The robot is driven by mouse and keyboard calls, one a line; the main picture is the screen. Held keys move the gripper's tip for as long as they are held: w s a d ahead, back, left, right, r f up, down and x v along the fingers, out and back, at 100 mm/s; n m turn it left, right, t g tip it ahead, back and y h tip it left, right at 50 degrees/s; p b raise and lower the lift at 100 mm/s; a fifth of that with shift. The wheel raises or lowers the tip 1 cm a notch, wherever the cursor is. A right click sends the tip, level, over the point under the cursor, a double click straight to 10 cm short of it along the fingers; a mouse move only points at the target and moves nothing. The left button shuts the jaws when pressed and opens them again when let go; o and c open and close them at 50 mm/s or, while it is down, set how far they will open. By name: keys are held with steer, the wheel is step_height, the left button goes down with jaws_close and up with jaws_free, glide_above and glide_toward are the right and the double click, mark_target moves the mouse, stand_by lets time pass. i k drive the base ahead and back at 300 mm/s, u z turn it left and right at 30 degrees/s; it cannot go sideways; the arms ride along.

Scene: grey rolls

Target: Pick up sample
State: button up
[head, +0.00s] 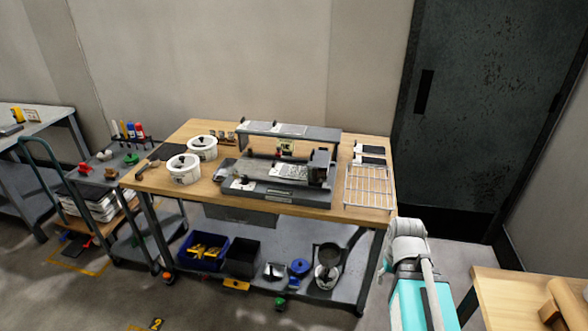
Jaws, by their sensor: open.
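No single object can be told for certain as the sample. A grey bench machine (280,190) stands in the middle of the wooden-topped workbench (225,208), with a pale printed plate or label (290,172) on it. Two white lidded tubs (183,168) stand at the left of the bench. A wire rack (369,189) sits at the right end; no item is clearly visible on it. Part of my teal and white arm shows at the lower right, in front of the bench's right end. My gripper is not visible.
A grey shelf (288,131) stands behind the machine. Below the bench are a blue bin (203,250) with yellow items and a black bin (242,257). A cart (122,160) with small tools is at left. A wooden table (510,300) is at lower right. A dark door (490,110) stands behind.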

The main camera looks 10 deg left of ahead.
mark_target(278, 170)
steer(key=z, duration=0.05)
steer(key=i, duration=0.9)
steer(key=u, duration=0.1)
